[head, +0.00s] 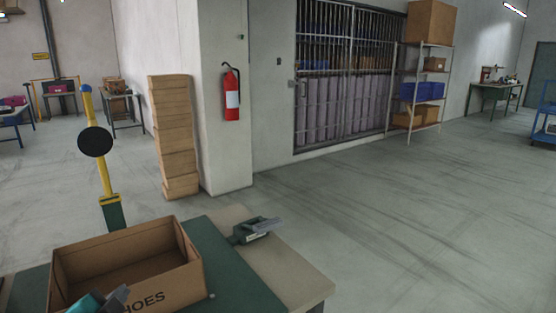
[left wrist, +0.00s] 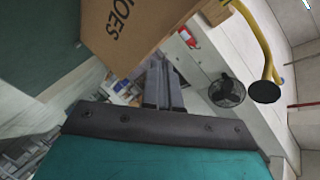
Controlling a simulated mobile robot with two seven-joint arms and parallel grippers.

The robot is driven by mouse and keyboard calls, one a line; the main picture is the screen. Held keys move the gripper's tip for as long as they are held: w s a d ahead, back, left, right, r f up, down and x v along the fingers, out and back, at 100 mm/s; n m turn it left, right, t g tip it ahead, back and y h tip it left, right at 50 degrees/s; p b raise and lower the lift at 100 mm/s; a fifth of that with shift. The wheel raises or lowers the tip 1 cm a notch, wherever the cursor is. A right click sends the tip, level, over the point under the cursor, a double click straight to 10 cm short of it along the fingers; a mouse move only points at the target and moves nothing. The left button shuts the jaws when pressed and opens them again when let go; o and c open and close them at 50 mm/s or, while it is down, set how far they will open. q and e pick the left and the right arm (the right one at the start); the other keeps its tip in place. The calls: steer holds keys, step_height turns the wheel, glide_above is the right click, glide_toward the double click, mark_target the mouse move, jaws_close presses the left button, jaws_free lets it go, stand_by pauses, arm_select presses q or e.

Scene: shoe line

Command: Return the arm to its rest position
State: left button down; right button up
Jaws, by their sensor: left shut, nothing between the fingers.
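My left gripper (head: 118,296) shows at the bottom left of the head view, in front of the near wall of the open cardboard box. In the left wrist view its fingers (left wrist: 163,78) are together with nothing between them. The open cardboard box (head: 178,281), marked "SHOES", stands on the green mat of the table. The part of its inside that shows is empty. The box also shows at the top of the left wrist view (left wrist: 150,25). My right gripper is in neither view.
A grey-green hand tool (head: 255,230) lies on the table (head: 290,268) right of the box. A yellow post with a black disc (head: 96,142) stands behind the box. Stacked cartons (head: 173,135) and a fire extinguisher (head: 231,92) are farther back.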

arm_select(q)
steer(key=s+d+f+n+g+h, duration=0.1)
steer(key=s+d+f+n+g, duration=0.25)
steer(key=s, duration=0.55)
steer(key=s+d+f+n+g, duration=0.2)
steer(key=s+d+g, duration=0.25)
steer(key=s, duration=0.45)
steer(key=s+d+f+n+g+h, duration=0.1)
steer(key=s+d+f+n+g, duration=0.2)
steer(key=s, duration=0.6)
steer(key=w+d+f+m+t+h, duration=0.1)
steer(key=w+d+f+t, duration=0.3)
steer(key=w+f+t, duration=0.3)
steer(key=shift+w+f+h+p, duration=0.35)
steer(key=shift+w+f+h, duration=0.1)
steer(key=shift+f, duration=0.2)
